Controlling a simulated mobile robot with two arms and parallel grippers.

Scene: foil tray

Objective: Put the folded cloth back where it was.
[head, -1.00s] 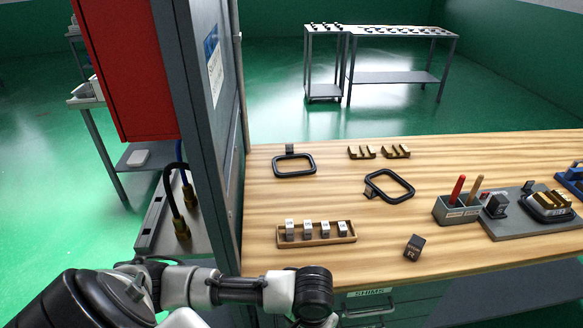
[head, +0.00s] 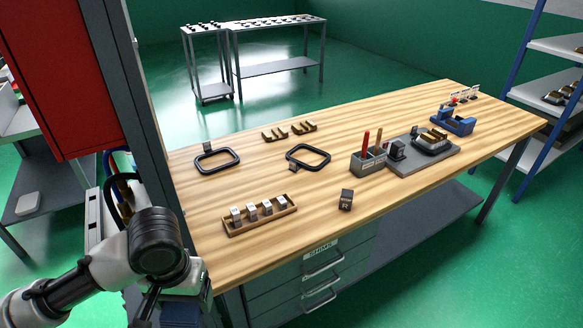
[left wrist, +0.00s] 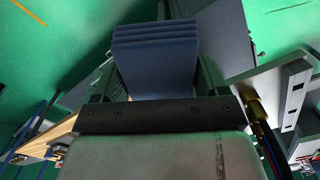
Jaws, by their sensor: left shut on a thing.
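The folded cloth (left wrist: 155,45) is blue, with several stacked layers showing at its edge in the left wrist view. My left gripper (left wrist: 155,88) is shut on it, with a dark finger on either side. In the head view my left gripper (head: 183,288) is at the bottom left, beside the near left corner of the wooden bench. A dark blue bit of the cloth (head: 180,314) shows below it, cut by the picture's edge. My right gripper is not in view.
The wooden bench (head: 235,175) carries black frames (head: 217,160), a wooden tray of small blocks (head: 262,221), a tool holder (head: 368,163) and a dark block (head: 346,200). A grey post and red cabinet (head: 65,75) stand at left. Green floor (head: 465,265) is free at right.

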